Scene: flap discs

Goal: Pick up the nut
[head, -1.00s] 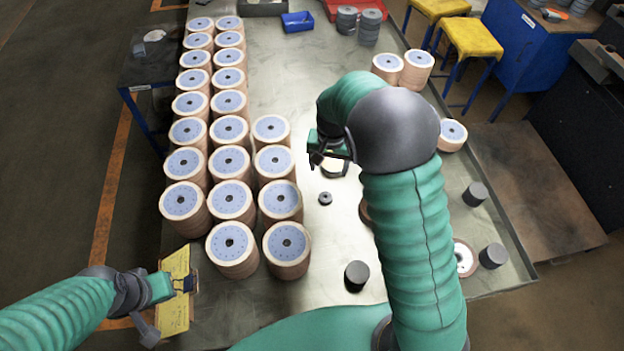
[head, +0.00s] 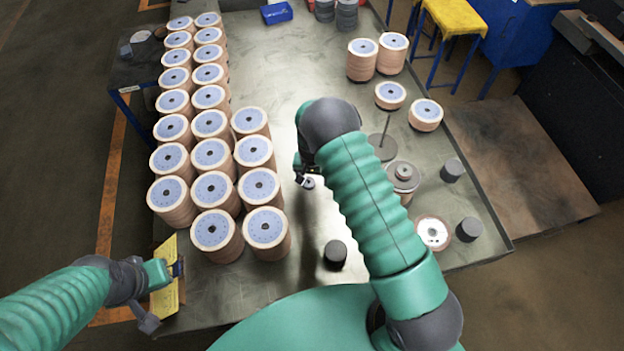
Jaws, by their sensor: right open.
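The nut (head: 309,184) is a small dark round piece standing on the grey table, just right of the stacks of discs. My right gripper (head: 303,180) is open and right at the nut, with its fingers partly hidden by my own wrist. I cannot tell whether the fingers touch the nut. My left gripper (head: 178,269) is at the lower left over a yellow sheet (head: 165,296) at the table's edge. Its fingers are too small to tell open from shut.
Stacks of flap discs (head: 211,229) fill the table's left side. A black cylinder (head: 335,253) stands nearer to me. To the right are an upright rod on a round base (head: 382,149), a grey-topped stack (head: 403,174), a white-topped disc (head: 433,233) and more black cylinders (head: 468,229).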

